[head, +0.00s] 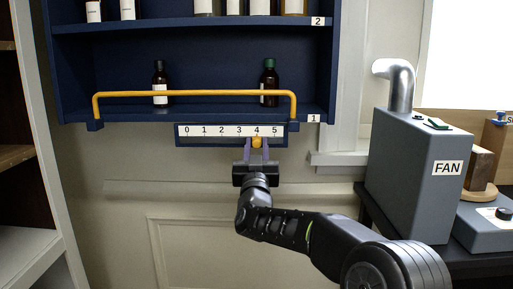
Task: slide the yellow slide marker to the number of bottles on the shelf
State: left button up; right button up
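The yellow slide marker (257,142) sits under the 4 on the white number strip (230,131), which runs from 0 to 5 below the lower blue shelf (205,113). My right gripper (257,150) points up at the marker, with one purple finger on each side of it. The fingers are apart, with a thin gap to the marker. Two brown bottles stand on the lower shelf, tagged 1: one with a black cap (160,76) and one with a green cap (269,78). My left gripper is out of view.
A yellow rail (195,93) crosses the lower shelf's front. The upper shelf (190,22), tagged 2, holds several bottles cut off by the frame. A grey box labelled FAN (415,170) stands at the right. The wall below the strip is clear.

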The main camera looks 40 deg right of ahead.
grip_shut()
dwell(1.0)
